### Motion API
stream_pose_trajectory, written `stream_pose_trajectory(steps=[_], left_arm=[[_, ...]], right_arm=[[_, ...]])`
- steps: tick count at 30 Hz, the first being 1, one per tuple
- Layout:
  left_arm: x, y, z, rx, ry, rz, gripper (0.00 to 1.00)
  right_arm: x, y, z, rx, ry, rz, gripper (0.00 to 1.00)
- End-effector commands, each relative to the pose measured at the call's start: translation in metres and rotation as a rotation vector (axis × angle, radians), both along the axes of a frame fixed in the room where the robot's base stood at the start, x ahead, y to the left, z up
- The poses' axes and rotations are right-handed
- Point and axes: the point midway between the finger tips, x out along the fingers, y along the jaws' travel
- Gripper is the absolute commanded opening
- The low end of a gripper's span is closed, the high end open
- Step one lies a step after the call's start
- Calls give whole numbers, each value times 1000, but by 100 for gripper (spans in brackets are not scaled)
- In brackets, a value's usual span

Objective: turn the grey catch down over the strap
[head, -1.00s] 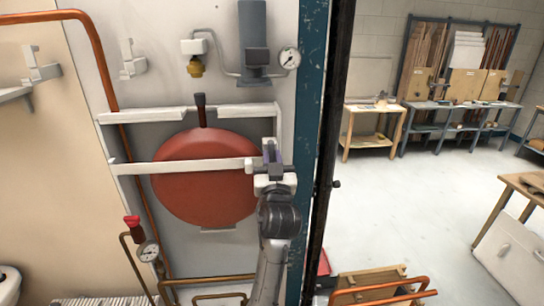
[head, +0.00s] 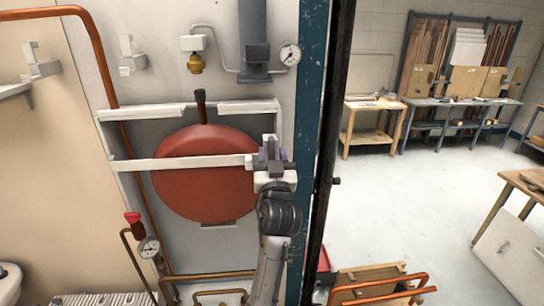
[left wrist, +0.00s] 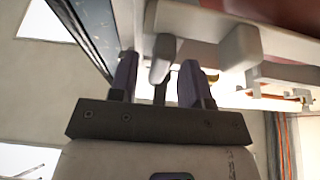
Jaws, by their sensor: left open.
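The pale strap (head: 190,163) runs level across the round red vessel (head: 205,190). My left gripper (head: 271,158) is at the strap's right end and partly hides it. In the left wrist view, my left gripper (left wrist: 158,82) is open, with one dark purple finger on each side of a grey, round-ended piece. This piece looks like the catch (left wrist: 161,58). It lies between the fingers with gaps showing, so it is not gripped. In the head view the catch is mostly hidden by the gripper, and I cannot tell its exact angle. My right gripper is not in view.
A pale frame (head: 146,113) surrounds the vessel. A blue post (head: 312,130) stands close to the right of my gripper. A red-handled valve (head: 132,218) and copper pipes are at lower left.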

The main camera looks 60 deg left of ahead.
Motion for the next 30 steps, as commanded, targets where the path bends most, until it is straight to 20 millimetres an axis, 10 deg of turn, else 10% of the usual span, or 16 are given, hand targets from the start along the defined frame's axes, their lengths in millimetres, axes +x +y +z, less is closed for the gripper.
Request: stream_pose_trajectory(steps=[30], left_arm=[[-51,-115,-53,-1,0,0,44]], right_arm=[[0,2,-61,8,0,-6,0]])
